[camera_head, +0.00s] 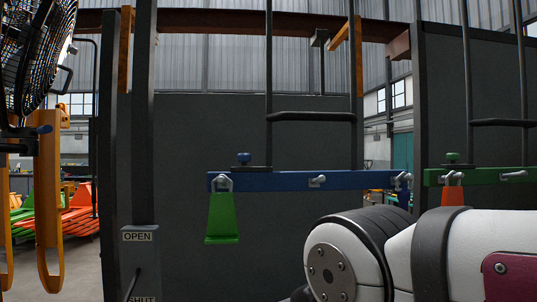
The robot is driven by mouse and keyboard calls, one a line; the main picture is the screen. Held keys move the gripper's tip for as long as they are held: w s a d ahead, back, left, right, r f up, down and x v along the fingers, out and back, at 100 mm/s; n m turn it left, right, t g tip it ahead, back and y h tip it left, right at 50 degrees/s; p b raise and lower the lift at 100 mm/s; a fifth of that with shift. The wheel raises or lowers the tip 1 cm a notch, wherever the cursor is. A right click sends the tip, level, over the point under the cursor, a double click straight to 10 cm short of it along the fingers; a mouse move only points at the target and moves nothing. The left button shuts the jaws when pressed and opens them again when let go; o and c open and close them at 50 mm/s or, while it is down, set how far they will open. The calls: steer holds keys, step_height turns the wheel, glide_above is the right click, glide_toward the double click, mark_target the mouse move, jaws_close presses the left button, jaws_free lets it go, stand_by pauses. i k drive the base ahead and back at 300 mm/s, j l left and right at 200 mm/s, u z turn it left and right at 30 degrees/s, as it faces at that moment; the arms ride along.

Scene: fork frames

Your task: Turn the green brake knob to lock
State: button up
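A small green knob (452,157) stands on top of the green bar (480,177) at the right. Its lock marking, if any, is too small to read. A similar blue knob (243,158) stands on the blue bar (275,181) left of centre. My white and black arm fills the lower right, below the green bar. My gripper is not in view, and nothing shows it touching the green knob.
A green tag (222,217) hangs from the blue bar, an orange tag (453,195) from the green bar. Dark posts and rails rise around both bars. An OPEN/SHUT plate (139,262) is at lower left, a caged fan (30,55) at upper left.

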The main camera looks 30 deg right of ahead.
mark_target(452, 157)
steer(key=z, duration=1.8)
steer(key=k+l+u, duration=0.2)
steer(key=l, duration=0.45)
steer(key=i+l, duration=0.05)
steer(key=i, duration=0.05)
